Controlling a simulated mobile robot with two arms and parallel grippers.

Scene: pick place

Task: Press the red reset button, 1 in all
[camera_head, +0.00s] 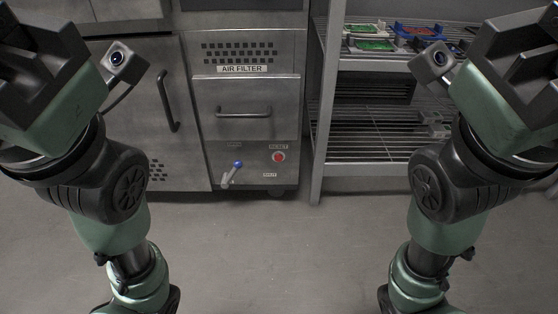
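The red reset button (279,157) is a small round knob low on the right of the grey metal cabinet front (262,180). A small label that I cannot read clearly sits just above it. Both of my arms are raised at the sides of the picture, far from the button and not touching anything. My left gripper (30,62) shows at the upper left, and my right gripper (524,60) shows at the upper right. Both are partly cut off by the picture edge, and I cannot tell how their fingers stand.
A lever with a blue ball (238,164) stands left of the button. Above are a handled drawer (245,112) and an AIR FILTER label (244,68). A wire shelf rack (373,140) with coloured parts on top stands to the right. The floor (275,250) in front is clear.

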